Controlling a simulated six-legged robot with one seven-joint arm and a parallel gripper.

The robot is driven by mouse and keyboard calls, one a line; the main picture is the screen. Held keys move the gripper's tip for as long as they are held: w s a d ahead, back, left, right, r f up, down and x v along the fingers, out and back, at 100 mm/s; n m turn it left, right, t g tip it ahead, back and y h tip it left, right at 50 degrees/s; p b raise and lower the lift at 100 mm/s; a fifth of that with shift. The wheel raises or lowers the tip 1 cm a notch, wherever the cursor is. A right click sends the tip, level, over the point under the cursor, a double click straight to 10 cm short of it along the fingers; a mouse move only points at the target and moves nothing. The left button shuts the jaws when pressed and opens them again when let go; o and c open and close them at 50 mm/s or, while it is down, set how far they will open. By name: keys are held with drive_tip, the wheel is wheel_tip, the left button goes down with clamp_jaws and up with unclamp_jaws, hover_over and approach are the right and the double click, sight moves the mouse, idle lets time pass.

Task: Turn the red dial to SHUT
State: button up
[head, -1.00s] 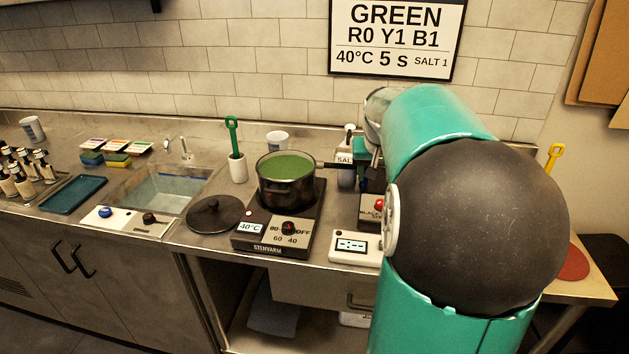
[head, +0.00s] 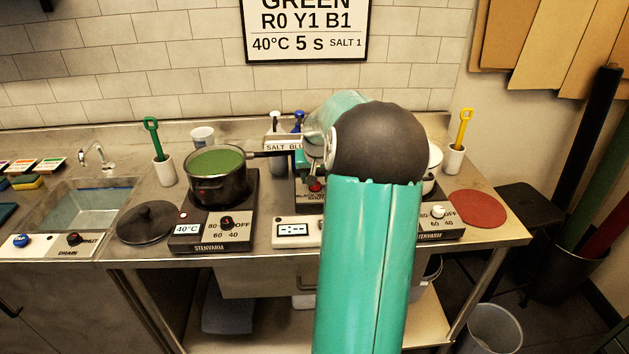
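The small red dial (head: 315,186) is on a dark box (head: 307,198) behind my arm in the head view. Lettering below the dial is partly readable as BLACK and SHUT, and my arm covers the box's right part. I cannot tell which way the dial points. My arm's wrist end is bent down above and close to the dial. The fingers of my gripper are hidden or too small to make out, and I cannot tell whether they touch the dial.
A pot of green liquid (head: 217,162) sits on the left hotplate (head: 199,234), its handle reaching toward my wrist. A white timer-like box (head: 294,232) lies in front. A lid (head: 151,221) lies left. A white knob (head: 438,211) and red round mat (head: 477,208) are right.

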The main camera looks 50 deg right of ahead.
drive_tip(key=shift+x, duration=1.15)
drive_tip(key=shift+c, duration=0.4)
drive_tip(key=c, duration=0.9)
